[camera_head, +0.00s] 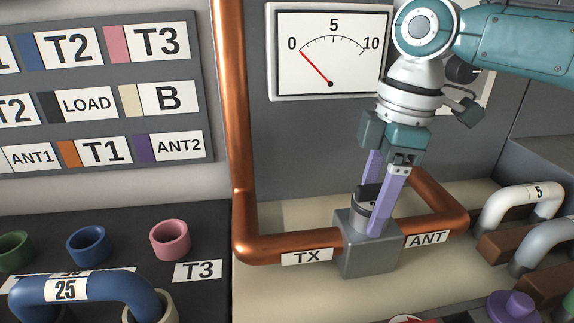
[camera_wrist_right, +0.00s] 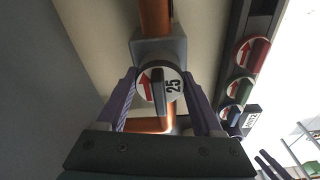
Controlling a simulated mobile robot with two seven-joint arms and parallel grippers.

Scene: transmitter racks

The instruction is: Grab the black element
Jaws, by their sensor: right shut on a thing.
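The black element (camera_head: 367,196) sits in the top of a grey box (camera_head: 352,258) on the copper pipe, between the labels TX and ANT. In the right wrist view the black element (camera_wrist_right: 160,93) has a raised black handle across a white face with a red arrow and the number 25. My right gripper (camera_head: 375,208) points down over it, with one purple finger on each side, shut on it. The near finger partly hides the element in the head view. My left gripper is not in view.
A meter (camera_head: 330,55) hangs behind, its red needle near 0. Copper pipe (camera_head: 240,120) rises left of the gripper. White U-shaped handles (camera_head: 520,202) stand at right. A blue handle marked 25 (camera_head: 85,287) and coloured rings (camera_head: 170,240) are at lower left.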

